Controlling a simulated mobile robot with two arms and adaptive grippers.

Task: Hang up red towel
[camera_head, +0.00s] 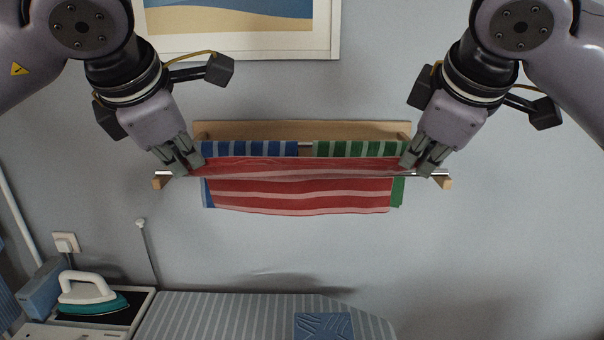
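The red towel with pale stripes (300,194) is draped at the front metal bar of the wall rack, its front part hanging below the bar. Its upper edge stretches between my two grippers. My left gripper (184,168) is at the towel's upper left corner, with its fingers close together on the cloth. My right gripper (419,167) is at the upper right corner in the same way. The front bar (437,174) shows at both ends; the towel hides its middle. The rack (300,130) has a wooden back board.
A blue striped towel (250,148) and a green striped towel (355,148) hang on the bar behind. Below stand a striped ironing board (230,312) and an iron (88,293) at left. A framed picture (240,40) hangs above. The wall to the right is clear.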

